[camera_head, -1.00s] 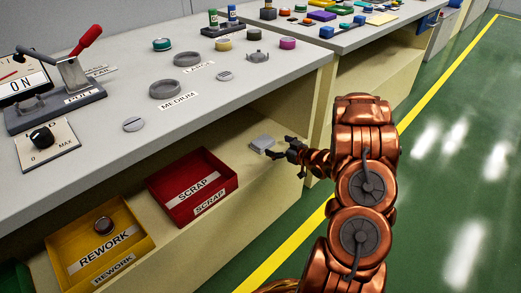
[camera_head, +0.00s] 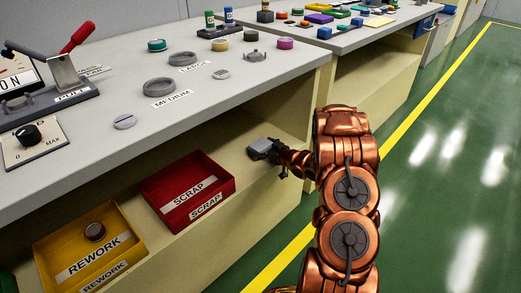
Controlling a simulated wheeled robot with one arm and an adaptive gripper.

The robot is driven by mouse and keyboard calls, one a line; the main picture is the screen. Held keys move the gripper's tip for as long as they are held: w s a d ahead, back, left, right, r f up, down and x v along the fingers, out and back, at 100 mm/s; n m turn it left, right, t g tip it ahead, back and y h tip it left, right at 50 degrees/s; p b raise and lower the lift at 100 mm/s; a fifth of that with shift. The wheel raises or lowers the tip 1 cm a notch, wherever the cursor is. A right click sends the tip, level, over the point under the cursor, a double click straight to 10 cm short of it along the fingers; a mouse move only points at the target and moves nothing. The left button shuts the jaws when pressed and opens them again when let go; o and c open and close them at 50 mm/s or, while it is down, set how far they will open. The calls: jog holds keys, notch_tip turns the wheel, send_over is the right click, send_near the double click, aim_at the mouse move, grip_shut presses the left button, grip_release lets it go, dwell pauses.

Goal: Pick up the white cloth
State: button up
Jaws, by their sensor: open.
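A folded light grey-white piece, seemingly the cloth (camera_head: 258,147), is on the lower shelf under the near bench, right of the red scrap bin. My gripper (camera_head: 270,153) is at the cloth's right side, reaching in from the right, with its fingers at or over the cloth. The gripper is open. The fingers are small and dark and overlap the cloth's edge in this view, so I cannot tell whether they touch it.
The red scrap bin (camera_head: 187,190) stands left of my gripper, and the yellow rework bin (camera_head: 90,249) with a round part in it is farther left. The bench top (camera_head: 110,165) overhangs the shelf. Green floor (camera_head: 440,190) is clear at right.

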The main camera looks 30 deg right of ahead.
aim_at(261, 144)
jog(key=c, duration=0.9)
jog(key=shift+r, duration=0.3)
notch_tip(261, 144, up, 4)
jog(key=shift+f+p, duration=0.25)
jog(key=shift+p, duration=0.8)
jog(key=s+a+r+p, duration=0.1)
jog(key=s+p, duration=0.2)
jog(key=s, duration=1.3)
jog(key=shift+a, duration=0.2)
